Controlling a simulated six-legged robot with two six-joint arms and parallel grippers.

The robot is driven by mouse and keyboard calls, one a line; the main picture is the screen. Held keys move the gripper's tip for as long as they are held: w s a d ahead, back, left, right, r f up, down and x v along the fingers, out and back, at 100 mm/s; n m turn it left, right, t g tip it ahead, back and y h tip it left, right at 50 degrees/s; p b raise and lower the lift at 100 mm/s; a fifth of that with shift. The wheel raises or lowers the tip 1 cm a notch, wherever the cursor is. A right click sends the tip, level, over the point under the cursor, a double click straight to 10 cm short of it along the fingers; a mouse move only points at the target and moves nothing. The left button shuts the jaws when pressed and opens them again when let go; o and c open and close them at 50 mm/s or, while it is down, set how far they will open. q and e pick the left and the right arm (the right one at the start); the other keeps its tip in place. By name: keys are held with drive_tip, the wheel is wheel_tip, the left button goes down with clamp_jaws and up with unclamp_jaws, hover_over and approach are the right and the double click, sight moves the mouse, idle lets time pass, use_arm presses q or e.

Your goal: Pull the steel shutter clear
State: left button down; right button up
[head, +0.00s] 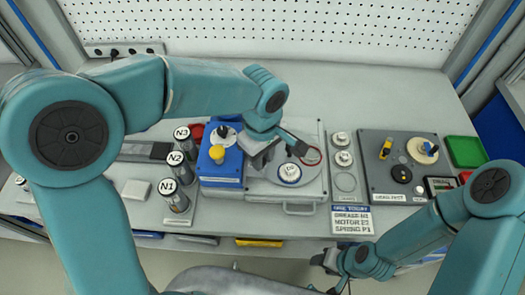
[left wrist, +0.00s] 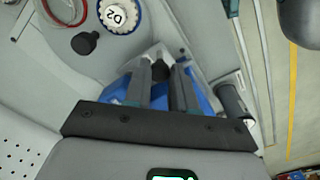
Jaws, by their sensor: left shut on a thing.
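My left gripper (head: 263,160) points down over the grey station (head: 312,190), beside the blue box (head: 221,165). In the left wrist view its fingers (left wrist: 162,85) are shut on a small dark knob (left wrist: 160,70). The fingers hide most of what the knob sits on. The steel shutter cannot be told apart from the grey plates here. A round white-topped part (head: 290,172) lies on the station to the right of the gripper, apart from it. My right gripper (head: 332,264) hangs at the bench's front edge; its jaws are unclear.
Several canisters (head: 180,202) labelled N1 to N3 stand at left. A dark-grey test panel (head: 388,150) and green tray (head: 466,151) are at right. A label card (head: 351,219) lies in front.

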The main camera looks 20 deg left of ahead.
use_arm(q)
drive_tip(key=s, duration=0.2)
drive_tip(key=s+b, duration=0.1)
drive_tip(key=shift+s+d+f, duration=0.1)
drive_tip(key=shift+s+d, duration=0.15)
drive_tip(key=shift+d, duration=0.05)
drive_tip(key=c, duration=0.9)
unclamp_jaws()
drive_tip(key=shift+s, duration=0.15)
drive_tip(key=shift+c, duration=0.2)
wheel_tip(320, 180, up, 16)
drive_tip(key=shift+r, duration=0.25)
